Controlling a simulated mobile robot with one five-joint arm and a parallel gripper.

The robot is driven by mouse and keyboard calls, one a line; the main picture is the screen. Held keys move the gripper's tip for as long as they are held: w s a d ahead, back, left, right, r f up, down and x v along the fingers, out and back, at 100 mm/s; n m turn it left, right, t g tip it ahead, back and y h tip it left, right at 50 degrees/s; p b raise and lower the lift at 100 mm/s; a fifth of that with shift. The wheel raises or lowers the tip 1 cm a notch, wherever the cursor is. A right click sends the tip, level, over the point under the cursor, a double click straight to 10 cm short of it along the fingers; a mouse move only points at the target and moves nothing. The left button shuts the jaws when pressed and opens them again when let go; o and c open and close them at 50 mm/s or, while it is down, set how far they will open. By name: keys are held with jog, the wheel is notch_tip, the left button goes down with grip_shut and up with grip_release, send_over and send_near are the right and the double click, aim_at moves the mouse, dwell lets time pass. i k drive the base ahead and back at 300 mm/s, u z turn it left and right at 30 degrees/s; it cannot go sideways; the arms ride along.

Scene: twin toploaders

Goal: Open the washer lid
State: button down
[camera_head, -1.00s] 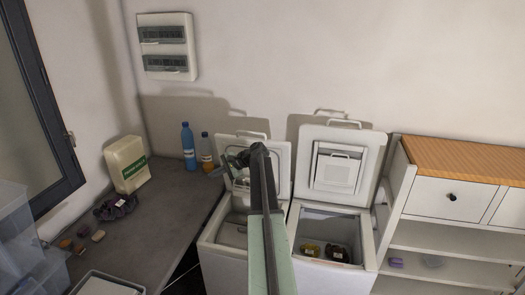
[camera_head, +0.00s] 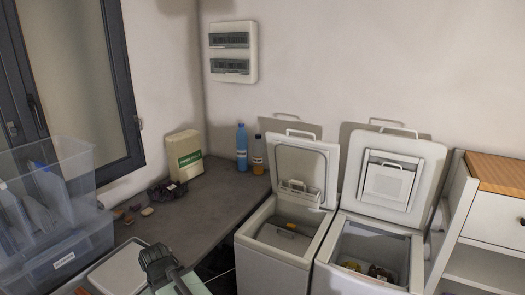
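Two white top-loading machines stand side by side at lower right; I cannot tell which one is the washer. The left machine (camera_head: 262,252) has its lid (camera_head: 301,165) raised and leaning back near the wall, with its opening uncovered. The right machine (camera_head: 332,278) also has its lid (camera_head: 425,180) raised, and yellow and dark items (camera_head: 368,271) lie inside it. My gripper (camera_head: 152,255) is at the lower middle left, over the counter's front and apart from both lids. Its fingers are too dark and small to read.
A grey counter (camera_head: 215,205) runs left of the machines, with a blue bottle (camera_head: 242,148), an orange bottle (camera_head: 258,155) and a carton (camera_head: 185,154). Clear plastic bins (camera_head: 62,245) stand at the left. A shelf unit (camera_head: 490,235) is at the right.

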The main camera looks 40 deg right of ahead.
aim_at(314, 163)
jog(key=u, duration=1.5)
jog(key=k, duration=1.25)
jog(key=z, duration=0.95)
jog(key=i, duration=1)
